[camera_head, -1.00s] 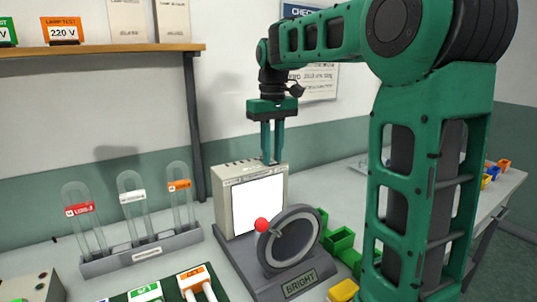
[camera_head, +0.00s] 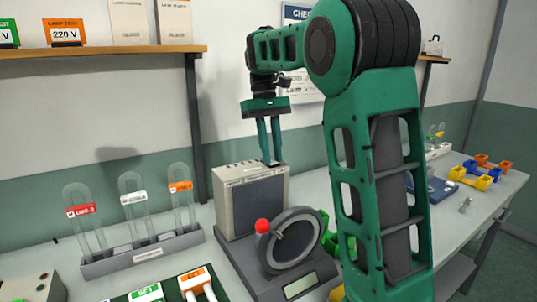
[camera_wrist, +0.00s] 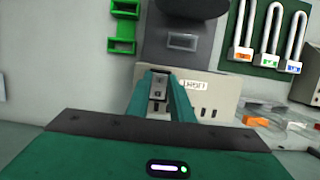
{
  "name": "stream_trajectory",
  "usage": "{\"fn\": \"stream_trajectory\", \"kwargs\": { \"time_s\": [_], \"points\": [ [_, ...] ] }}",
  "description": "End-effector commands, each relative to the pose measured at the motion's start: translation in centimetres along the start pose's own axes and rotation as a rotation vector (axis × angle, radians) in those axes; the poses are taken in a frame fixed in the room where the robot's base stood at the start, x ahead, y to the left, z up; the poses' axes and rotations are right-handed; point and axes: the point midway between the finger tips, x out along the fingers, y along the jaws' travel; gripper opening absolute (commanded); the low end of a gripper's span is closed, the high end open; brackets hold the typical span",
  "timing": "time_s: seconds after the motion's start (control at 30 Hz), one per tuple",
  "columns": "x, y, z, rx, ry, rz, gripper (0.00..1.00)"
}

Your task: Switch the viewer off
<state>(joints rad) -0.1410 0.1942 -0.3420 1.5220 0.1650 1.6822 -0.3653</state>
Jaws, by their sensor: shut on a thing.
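The viewer (camera_head: 251,203) is a pale box with a square front panel, standing behind the wheel stand. Its panel is dull grey and unlit. My gripper (camera_head: 272,162) points down at the right part of the viewer's top edge, its fingers close together. In the wrist view my gripper (camera_wrist: 159,85) has its fingers on either side of a small metal switch part (camera_wrist: 158,88) on the viewer's slotted top (camera_wrist: 205,95). The fingers are shut on this part, though the contact itself is partly hidden.
A stand with a grey ring (camera_head: 290,240) and red knob (camera_head: 262,226) is in front of the viewer. A rack (camera_head: 140,256) of labelled glass tubes stands to the left. Blue and yellow bins (camera_head: 475,178) sit at the far right.

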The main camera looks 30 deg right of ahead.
Motion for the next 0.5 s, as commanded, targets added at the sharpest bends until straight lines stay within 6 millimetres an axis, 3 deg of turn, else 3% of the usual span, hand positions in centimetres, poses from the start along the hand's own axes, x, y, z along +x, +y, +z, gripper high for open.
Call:
{"fn": "stream_trajectory", "kwargs": {
  "time_s": [0.1, 0.13, 0.2, 0.5],
  "points": [
    [-0.06, 0.08, -0.06, 0.002, 0.004, 0.001, 0.0],
    [-0.06, 0.08, -0.06, 0.002, 0.004, 0.001, 0.23],
    [-0.07, 0.07, -0.05, 0.002, 0.004, 0.001, 0.39],
    [-0.12, 0.0, -0.04, 0.0, 0.003, 0.0, 0.39]
  ]
}}
